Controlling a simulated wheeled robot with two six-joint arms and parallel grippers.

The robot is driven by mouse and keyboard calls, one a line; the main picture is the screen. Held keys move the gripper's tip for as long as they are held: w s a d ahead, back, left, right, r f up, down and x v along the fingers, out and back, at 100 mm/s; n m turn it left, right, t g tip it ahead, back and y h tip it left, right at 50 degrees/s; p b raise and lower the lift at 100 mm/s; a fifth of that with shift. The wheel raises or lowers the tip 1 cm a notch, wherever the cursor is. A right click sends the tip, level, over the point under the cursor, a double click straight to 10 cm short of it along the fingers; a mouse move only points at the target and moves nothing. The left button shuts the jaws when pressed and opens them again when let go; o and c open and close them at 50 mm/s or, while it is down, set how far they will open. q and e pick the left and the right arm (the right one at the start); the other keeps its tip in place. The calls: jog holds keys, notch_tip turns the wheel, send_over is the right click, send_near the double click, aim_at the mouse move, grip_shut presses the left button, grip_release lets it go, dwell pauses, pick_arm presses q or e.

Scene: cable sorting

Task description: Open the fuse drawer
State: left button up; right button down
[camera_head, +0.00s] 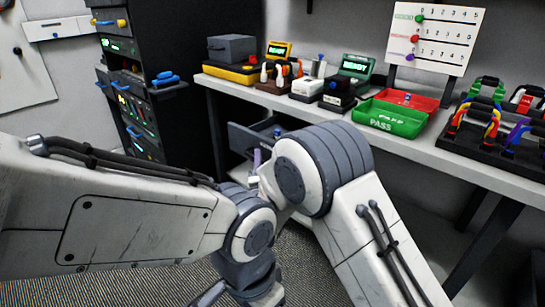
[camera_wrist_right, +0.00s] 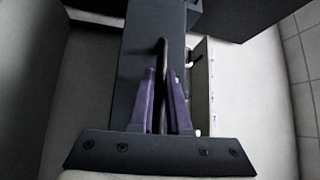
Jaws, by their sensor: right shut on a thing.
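The fuse drawer's dark grey front (camera_head: 240,138) shows below the table's front edge in the head view, partly hidden by my right arm. The dark front (camera_wrist_right: 145,45) fills the middle of the right wrist view, with a thin black upright handle (camera_wrist_right: 162,58). My right gripper's purple fingers (camera_wrist_right: 162,105) are shut on this handle. In the head view the right gripper (camera_head: 257,158) shows only as a bit of purple at the drawer front.
The white table (camera_head: 420,148) holds a green PASS tray (camera_head: 389,118), a red tray (camera_head: 425,101), several testing devices and a black rack (camera_head: 485,135) of coloured cables. A black equipment cabinet (camera_head: 165,55) stands at the left. Carpet floor shows below the table.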

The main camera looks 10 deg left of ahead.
jog(key=shift+s+a+f, duration=0.1)
jog(key=shift+s+a, duration=0.5)
jog(key=shift+s, duration=0.35)
jog(key=c, duration=0.9)
grip_release()
jog(key=shift+r, duration=0.2)
